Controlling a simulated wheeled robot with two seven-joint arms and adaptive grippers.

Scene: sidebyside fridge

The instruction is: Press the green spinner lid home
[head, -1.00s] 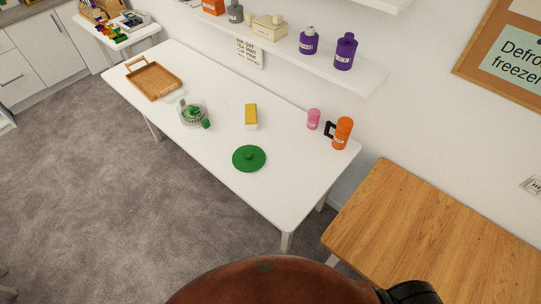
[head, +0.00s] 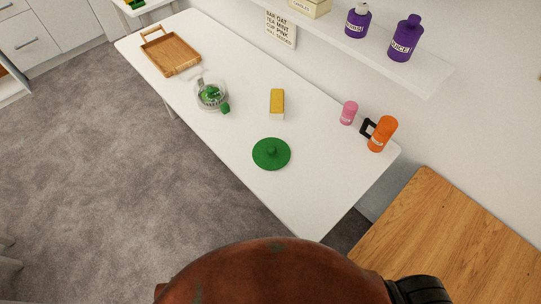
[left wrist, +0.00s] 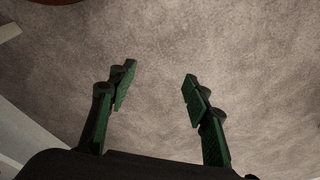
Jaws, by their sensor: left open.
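The green spinner lid (head: 271,153), a round disc with a small knob, lies flat on the white table near its front edge in the head view. A clear bowl (head: 211,95) with green parts inside, which looks like the spinner, stands to the left of the lid, apart from it. My left gripper (left wrist: 158,84) shows in the left wrist view with its two green-padded fingers wide apart. Nothing is between them, and grey carpet lies behind. Neither gripper shows in the head view.
The white table (head: 320,185) also holds a wooden tray (head: 172,55), a yellow-and-white block (head: 277,104), a pink jar (head: 348,113) and an orange jug (head: 382,134). A shelf (head: 410,75) with purple bottles hangs above. A wooden table (head: 440,235) stands at the right.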

